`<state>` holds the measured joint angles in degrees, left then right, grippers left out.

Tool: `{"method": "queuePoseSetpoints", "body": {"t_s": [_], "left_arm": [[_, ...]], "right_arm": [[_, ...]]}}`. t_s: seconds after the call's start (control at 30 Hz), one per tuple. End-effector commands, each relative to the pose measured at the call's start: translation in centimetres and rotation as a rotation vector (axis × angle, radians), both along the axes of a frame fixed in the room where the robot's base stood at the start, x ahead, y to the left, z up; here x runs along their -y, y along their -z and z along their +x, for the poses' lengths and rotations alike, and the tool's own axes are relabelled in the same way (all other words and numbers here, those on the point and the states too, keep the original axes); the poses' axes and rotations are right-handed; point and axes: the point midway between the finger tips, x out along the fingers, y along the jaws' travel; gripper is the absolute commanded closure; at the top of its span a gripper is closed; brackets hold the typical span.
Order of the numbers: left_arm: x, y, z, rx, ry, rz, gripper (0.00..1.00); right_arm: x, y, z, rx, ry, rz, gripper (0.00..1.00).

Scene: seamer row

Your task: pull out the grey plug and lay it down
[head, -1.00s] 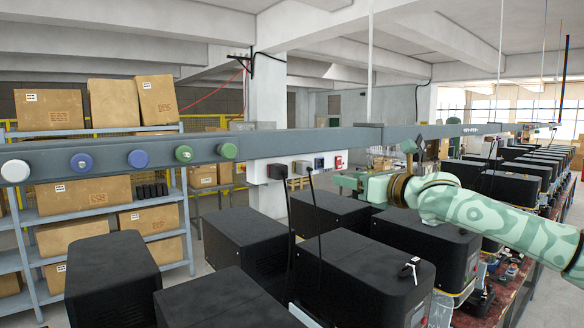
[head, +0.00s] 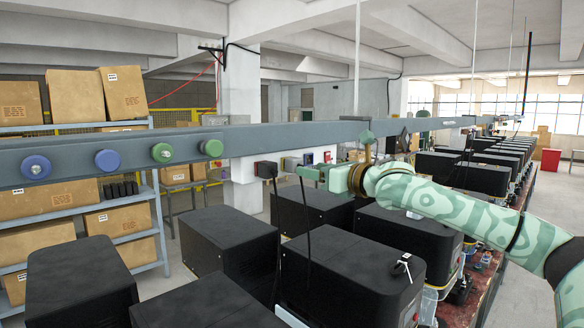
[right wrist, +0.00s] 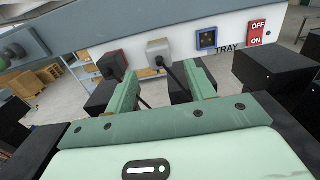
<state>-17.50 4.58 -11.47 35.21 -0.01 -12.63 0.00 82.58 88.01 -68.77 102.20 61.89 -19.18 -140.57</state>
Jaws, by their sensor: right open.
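My right gripper (head: 309,172) is open and empty, with a visible gap to the plug. In the head view the grey plug (head: 291,163) is small, just above the gripper's tips. A dark plug (right wrist: 113,65) in a red-edged socket is to its left, with its own cable. My left gripper is not in view.
A blue socket (right wrist: 207,38) over a TRAY label and a red OFF/ON sign (right wrist: 258,32) are right of the grey plug. A long grey rail (head: 240,143) with coloured knobs runs above. Black machine housings (head: 345,270) stand below the panel.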

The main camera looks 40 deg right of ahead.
Motion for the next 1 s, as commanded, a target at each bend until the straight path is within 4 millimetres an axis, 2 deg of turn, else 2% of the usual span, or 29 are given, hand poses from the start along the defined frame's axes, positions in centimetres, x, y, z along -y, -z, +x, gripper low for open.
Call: {"method": "queuePoseSetpoints", "body": {"t_s": [0.3,0.5,0.7,1.0], "left_arm": [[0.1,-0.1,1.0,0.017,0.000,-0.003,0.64],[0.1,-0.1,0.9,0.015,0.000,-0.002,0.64],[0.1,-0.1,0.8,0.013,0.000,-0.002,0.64],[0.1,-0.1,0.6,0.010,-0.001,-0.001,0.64]], "right_arm": [[-0.5,0.0,4.6,-0.001,-0.001,0.000,0.45],[-0.6,0.0,6.6,0.000,-0.001,0.000,0.45],[-0.7,0.0,7.4,0.000,0.000,-0.002,0.45],[-0.7,0.0,7.4,0.000,0.000,-0.001,0.45]]}}
